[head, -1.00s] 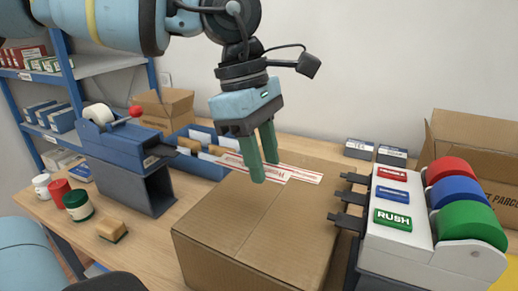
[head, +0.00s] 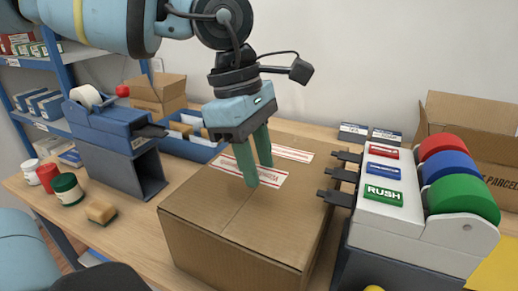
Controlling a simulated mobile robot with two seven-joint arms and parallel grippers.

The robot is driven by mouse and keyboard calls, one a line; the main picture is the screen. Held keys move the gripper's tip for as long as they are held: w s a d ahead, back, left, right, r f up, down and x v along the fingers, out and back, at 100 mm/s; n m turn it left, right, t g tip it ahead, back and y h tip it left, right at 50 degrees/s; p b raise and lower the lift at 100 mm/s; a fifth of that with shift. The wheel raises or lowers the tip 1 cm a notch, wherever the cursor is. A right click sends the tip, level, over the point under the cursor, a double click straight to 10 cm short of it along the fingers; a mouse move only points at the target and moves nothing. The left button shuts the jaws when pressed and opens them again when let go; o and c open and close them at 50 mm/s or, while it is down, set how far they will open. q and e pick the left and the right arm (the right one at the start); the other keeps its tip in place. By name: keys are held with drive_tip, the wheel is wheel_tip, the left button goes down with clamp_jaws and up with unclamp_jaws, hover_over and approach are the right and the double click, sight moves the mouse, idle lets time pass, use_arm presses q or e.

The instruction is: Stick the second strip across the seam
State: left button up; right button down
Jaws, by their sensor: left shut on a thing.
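A closed brown cardboard box (head: 200,208) stands on the table, its seam running away from me along the top. One white strip with red print (head: 293,154) lies across the far part of the top. My left gripper (head: 256,172) is over the box, fingers pointing down, shut on a second white and red strip (head: 225,164). This strip spans the seam line, nearer me than the first strip. I cannot tell whether it touches the cardboard. The fingers hide part of it. My right gripper is not in view.
A label dispenser with red, blue and green rolls (head: 400,215) stands close on the right. A blue tape dispenser (head: 110,130) stands at the left, near jars (head: 68,192) and a wooden block (head: 101,211). An open carton (head: 455,115) is behind right.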

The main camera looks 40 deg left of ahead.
sight(257, 201)
use_arm(q)
wheel_tip(257, 201, down, 2)
drive_tip(key=shift+f+b, duration=0.1)
drive_tip(key=shift+b, duration=0.3)
drive_tip(key=shift+f+b, duration=0.7)
drive_tip(key=shift+f, duration=0.1)
drive_tip(key=shift+f+b, duration=0.4)
drive_tip(key=shift+f, duration=0.2)
drive_tip(key=o, duration=0.6)
drive_tip(key=shift+o, duration=0.6)
